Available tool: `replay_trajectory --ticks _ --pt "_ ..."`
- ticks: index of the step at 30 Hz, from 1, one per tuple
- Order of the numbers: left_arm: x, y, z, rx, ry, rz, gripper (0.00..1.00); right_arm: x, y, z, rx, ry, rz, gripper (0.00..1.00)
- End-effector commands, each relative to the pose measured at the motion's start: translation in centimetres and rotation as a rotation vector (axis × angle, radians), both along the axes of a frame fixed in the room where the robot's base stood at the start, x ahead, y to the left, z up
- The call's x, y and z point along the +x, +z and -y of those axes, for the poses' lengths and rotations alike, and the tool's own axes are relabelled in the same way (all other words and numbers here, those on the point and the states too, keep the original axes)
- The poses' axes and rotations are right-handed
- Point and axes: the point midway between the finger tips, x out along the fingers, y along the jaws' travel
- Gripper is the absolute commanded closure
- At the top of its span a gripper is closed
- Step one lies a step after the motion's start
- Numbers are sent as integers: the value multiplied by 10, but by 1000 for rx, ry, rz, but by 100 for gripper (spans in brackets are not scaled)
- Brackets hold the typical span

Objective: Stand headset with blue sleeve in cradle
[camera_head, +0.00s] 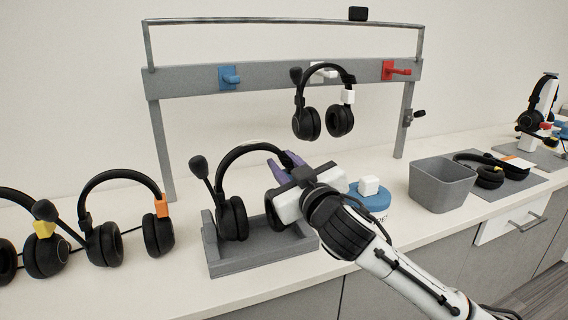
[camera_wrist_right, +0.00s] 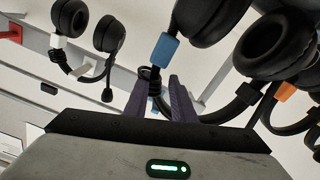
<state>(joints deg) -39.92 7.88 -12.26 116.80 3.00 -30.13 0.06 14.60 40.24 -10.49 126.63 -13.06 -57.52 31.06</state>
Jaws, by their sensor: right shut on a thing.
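The black headset with the blue sleeve (camera_wrist_right: 164,49) is upright at the grey cradle (camera_head: 262,264), with its headband (camera_head: 240,151) up and a boom microphone at its left. In the head view the sleeve is hidden behind my right gripper (camera_head: 283,166). One ear cup (camera_head: 232,218) shows inside the cradle's outline; I cannot tell if it touches the floor. My right gripper's purple fingers, also in the wrist view (camera_wrist_right: 162,100), are shut on the right side of this headset's band. My left gripper is not in view.
A headset with a white sleeve (camera_head: 347,97) hangs from the rail (camera_head: 285,75) just behind. Headsets with orange (camera_head: 162,206) and yellow (camera_head: 43,228) sleeves stand at left. A blue round base (camera_head: 375,201) and a grey bin (camera_head: 441,187) stand at right.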

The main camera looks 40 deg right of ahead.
Motion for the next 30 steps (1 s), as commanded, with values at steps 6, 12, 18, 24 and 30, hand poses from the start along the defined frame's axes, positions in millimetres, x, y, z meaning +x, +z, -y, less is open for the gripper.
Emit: replay_trajectory --ticks 6,12,18,24,30 --pt "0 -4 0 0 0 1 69 0 -6 0 -1 0 2 100" --pt "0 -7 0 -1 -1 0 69 0 -11 0 -1 0 2 100" --pt "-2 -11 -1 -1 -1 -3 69 0 -16 0 -1 0 2 100" --pt "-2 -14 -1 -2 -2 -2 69 0 -21 0 -1 0 2 100" --pt "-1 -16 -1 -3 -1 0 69 0 -26 0 -1 -1 2 100"
